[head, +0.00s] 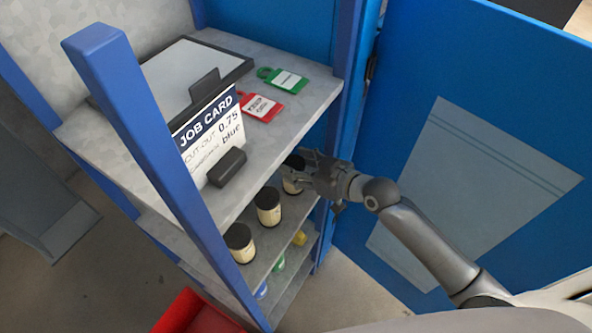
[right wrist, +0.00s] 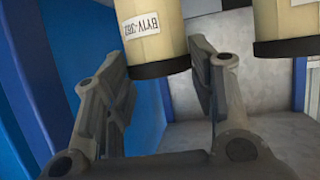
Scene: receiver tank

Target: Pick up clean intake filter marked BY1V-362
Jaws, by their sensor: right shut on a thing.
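The intake filter held by my right gripper (head: 312,180) is a cream cylinder (head: 291,186) with black end caps, at the right end of the row on the shelf below the top one. In the right wrist view this filter (right wrist: 168,28) shows upside down between the two fingers, with a white label that seems to read BY1V-362; the last digits are small. My right gripper (right wrist: 160,88) is shut on it. I cannot tell whether the filter still touches the shelf. Two similar filters, a middle one (head: 268,207) and a left one (head: 239,243), stand beside it. My left gripper is not in view.
A neighbouring filter (right wrist: 286,20) is close by. The top shelf (head: 270,58) above holds a job card (head: 208,133), a red tag (head: 259,105) and a green tag (head: 284,79). A blue post (head: 160,160) stands at the front. A blue door panel (head: 480,110) is at right.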

